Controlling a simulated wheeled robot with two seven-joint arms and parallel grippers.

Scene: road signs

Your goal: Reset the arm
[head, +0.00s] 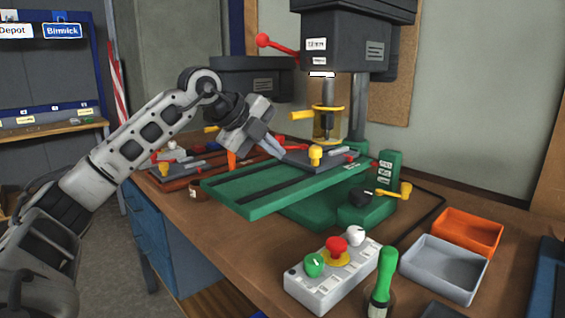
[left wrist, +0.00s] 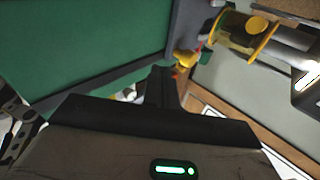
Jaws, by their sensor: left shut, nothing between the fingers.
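My left arm comes in from the left in the head view. Its gripper (head: 274,150) is shut and empty, just above the green drill-press table (head: 248,202) at its back left. In the left wrist view the closed fingers (left wrist: 162,88) point toward the edge of the green table (left wrist: 90,45), with the yellow drill guard (left wrist: 240,35) beyond. Whether the fingertips touch the table or the vise on it I cannot tell. My right gripper is not in either view.
The drill press (head: 345,40) stands at the back of the wooden bench. A control box (head: 325,280) with green, red and white buttons, a green-handled tool (head: 383,275), an orange tray (head: 470,228) and a grey tray (head: 440,268) occupy the front right. A blue rack (head: 50,105) stands far left.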

